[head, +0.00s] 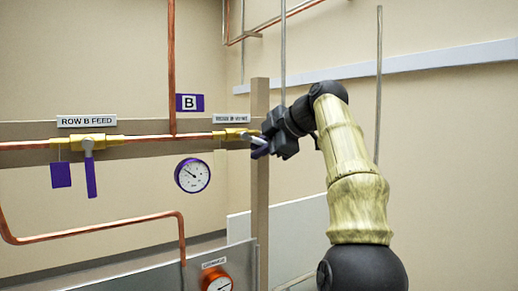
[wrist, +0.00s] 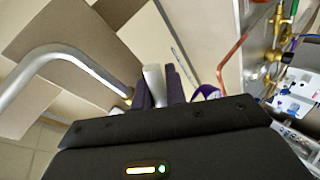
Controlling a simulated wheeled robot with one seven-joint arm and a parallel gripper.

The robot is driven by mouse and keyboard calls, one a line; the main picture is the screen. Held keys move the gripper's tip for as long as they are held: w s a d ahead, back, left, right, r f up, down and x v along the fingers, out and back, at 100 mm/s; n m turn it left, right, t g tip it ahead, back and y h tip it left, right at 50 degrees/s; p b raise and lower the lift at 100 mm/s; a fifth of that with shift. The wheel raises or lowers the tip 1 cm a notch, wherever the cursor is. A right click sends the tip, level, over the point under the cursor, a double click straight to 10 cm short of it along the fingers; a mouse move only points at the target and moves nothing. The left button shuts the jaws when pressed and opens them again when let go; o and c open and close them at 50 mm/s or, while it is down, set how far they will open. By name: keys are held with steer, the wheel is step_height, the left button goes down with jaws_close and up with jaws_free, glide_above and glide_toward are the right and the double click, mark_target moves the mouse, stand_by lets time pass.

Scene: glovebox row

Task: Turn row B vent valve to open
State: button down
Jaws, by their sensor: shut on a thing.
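The row B vent valve (head: 238,134) is a brass body on the copper pipe at the right end of the grey rail. A small label (head: 231,118), too blurred to read fully, is above it. My gripper (head: 262,145) is at the valve's right side and hides much of its handle. In the wrist view, my gripper's two dark fingers (wrist: 158,82) are shut on a pale, flat handle (wrist: 153,86) between them. How far the valve is turned cannot be told.
The ROW B FEED valve (head: 88,142) has a purple lever hanging down, with a purple tag (head: 61,175) beside it. A round gauge (head: 192,175) hangs below the pipe. An upright post (head: 260,200) stands close beneath my gripper. An orange-rimmed dial (head: 216,280) is lower down.

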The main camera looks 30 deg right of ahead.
steer(key=c, duration=1.5)
jaws_free()
steer(key=shift+r, duration=0.1)
steer(key=shift+o, duration=0.3)
steer(key=shift+s+a+r, duration=0.1)
